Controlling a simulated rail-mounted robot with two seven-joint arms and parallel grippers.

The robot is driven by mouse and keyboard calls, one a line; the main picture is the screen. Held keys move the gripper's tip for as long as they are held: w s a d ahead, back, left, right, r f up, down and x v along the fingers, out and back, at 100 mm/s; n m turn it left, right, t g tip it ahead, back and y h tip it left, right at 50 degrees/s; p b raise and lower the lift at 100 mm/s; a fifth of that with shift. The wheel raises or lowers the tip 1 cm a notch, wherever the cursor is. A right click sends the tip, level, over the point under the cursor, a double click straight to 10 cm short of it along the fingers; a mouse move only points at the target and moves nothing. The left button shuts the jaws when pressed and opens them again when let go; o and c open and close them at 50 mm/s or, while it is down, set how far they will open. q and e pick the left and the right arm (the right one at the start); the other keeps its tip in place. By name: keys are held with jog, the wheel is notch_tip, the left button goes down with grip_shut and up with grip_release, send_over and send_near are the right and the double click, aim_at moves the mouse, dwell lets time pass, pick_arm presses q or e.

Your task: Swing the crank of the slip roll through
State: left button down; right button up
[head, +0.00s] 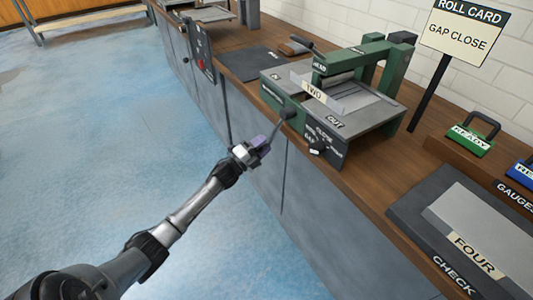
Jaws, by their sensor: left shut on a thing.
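The slip roll (345,95) is a grey and green machine on the wooden bench, with a green bridge over its bed. A plate labelled TWO (318,92) lies on the bed. The crank (282,122) runs from a dark hub on the machine's front side down and left to my left gripper (263,143). My left gripper is shut on the crank's lower end, in front of the bench. The grip itself is mostly hidden by the fingers. A dark knob (318,148) sits on the front beside the CLOSE and GAP lettering. My right gripper is out of view.
A sign (465,32) reads ROLL CARD, GAP CLOSE. At the right are a green block (468,141) with a handle, a blue block (522,172) and a grey plate labelled FOUR (485,235). A dark mat (255,62) lies left of the machine.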

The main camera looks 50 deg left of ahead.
pick_arm(q)
jog(key=a+r+m+h, duration=0.1)
jog(key=a+r+m, duration=0.1)
jog(key=a+r+m+h+b, duration=0.1)
jog(key=a+r+m, duration=0.1)
jog(key=w+a+r+m+h, duration=0.1)
jog(key=a+r+m, duration=0.1)
jog(key=m, duration=0.1)
jog(key=shift+w+a+b, duration=0.1)
jog(key=shift+a+b, duration=0.15)
jog(key=shift+b, duration=0.15)
jog(key=shift+r+m, duration=0.2)
jog(key=shift+m, duration=0.1)
dwell(0.4)
jog(key=c, duration=0.9)
grip_release()
jog(key=shift+f, duration=0.1)
jog(key=shift+o, duration=0.7)
jog(key=shift+a+f, duration=0.1)
jog(key=shift+a, duration=0.05)
jog(key=shift+f+g, duration=0.1)
jog(key=shift+g, duration=0.2)
